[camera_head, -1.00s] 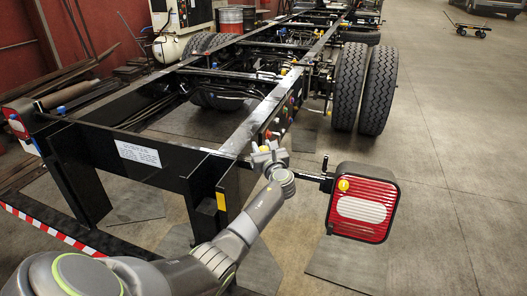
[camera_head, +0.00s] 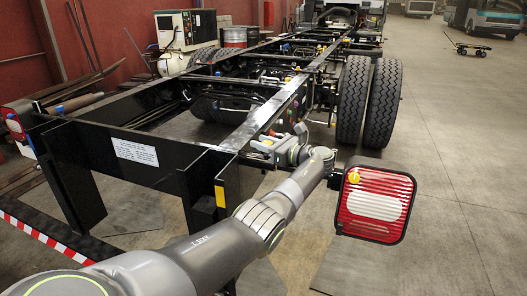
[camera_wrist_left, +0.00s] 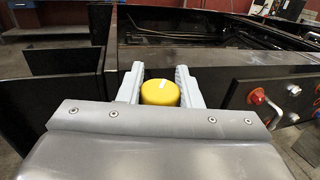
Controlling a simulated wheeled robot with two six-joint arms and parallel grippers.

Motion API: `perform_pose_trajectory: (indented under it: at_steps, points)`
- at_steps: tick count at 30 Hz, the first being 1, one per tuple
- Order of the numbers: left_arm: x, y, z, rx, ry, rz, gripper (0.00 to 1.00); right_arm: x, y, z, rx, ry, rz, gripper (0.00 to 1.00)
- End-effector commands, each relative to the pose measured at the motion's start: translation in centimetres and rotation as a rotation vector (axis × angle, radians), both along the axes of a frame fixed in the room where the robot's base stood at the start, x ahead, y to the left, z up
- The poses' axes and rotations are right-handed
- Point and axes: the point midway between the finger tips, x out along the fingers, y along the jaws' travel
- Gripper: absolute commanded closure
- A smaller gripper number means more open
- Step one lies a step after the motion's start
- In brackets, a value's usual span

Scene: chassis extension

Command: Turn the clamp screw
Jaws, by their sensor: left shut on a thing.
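A round yellow knob (camera_wrist_left: 160,93), which looks like the clamp screw's head, sits between the two pale fingers of my left gripper (camera_wrist_left: 158,86) in the left wrist view. A small light mark shows on its top. The fingers are shut on its sides. In the head view my left gripper (camera_head: 272,145) is at the outer side of the black chassis rail, and a bit of yellow (camera_head: 267,142) shows between its fingers. The shaft below the knob is hidden. My right gripper is not in view.
The chassis frame (camera_head: 172,180) fills the left and middle. A red tail lamp (camera_head: 374,204) stands close right of my left forearm. Double tyres (camera_head: 367,103) stand beyond. A red-and-orange fitting (camera_wrist_left: 257,98) and other fittings are on the rail.

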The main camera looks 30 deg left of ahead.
Motion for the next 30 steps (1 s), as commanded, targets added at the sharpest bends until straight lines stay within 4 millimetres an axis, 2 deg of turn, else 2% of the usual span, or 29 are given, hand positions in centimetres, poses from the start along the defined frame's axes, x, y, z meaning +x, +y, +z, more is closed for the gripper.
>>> perform_pose_trajectory:
  at_steps: [4, 21, 22, 26, 30]
  points:
    - [-0.03, -0.05, -0.28, -0.003, 0.001, 0.028, 0.91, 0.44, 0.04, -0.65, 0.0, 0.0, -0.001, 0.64]
    - [-0.1, -0.04, -0.17, -0.004, 0.001, 0.047, 0.91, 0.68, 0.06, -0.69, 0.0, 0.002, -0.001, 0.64]
    - [-0.09, -0.04, -0.17, -0.004, 0.002, 0.047, 0.66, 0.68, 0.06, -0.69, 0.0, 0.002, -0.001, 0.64]
    - [-0.09, -0.02, -0.14, -0.003, 0.001, 0.046, 0.49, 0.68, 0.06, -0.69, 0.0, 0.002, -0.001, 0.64]
    - [-0.08, -0.01, -0.09, -0.002, 0.001, 0.046, 0.47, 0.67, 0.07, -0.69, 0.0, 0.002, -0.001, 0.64]
